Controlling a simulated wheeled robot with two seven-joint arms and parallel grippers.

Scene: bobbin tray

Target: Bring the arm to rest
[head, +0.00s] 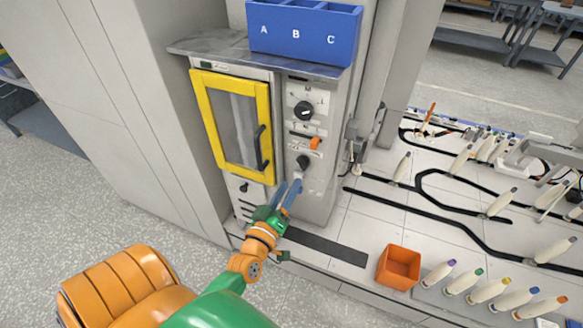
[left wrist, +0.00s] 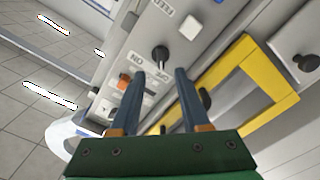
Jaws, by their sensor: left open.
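My left gripper (head: 295,185) is in front of the control panel (head: 318,190) of the machine, just below its lower black knob (head: 303,162). Its two blue fingers are apart with nothing held between them. In the left wrist view the open fingers (left wrist: 158,75) point at the panel, and the black knob (left wrist: 161,54) shows just beyond the tips. I cannot tell whether a finger touches the panel. An orange switch (head: 315,143) sits above the knob; it also shows in the left wrist view (left wrist: 122,83). My right gripper is not in view.
A yellow-framed door (head: 204,122) with a black handle (head: 262,148) is left of the panel, seemingly closed. A blue A-B-C bin (head: 305,45) stands on top. An orange box (head: 399,267) and several pale bobbins (head: 490,290) are at the lower right.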

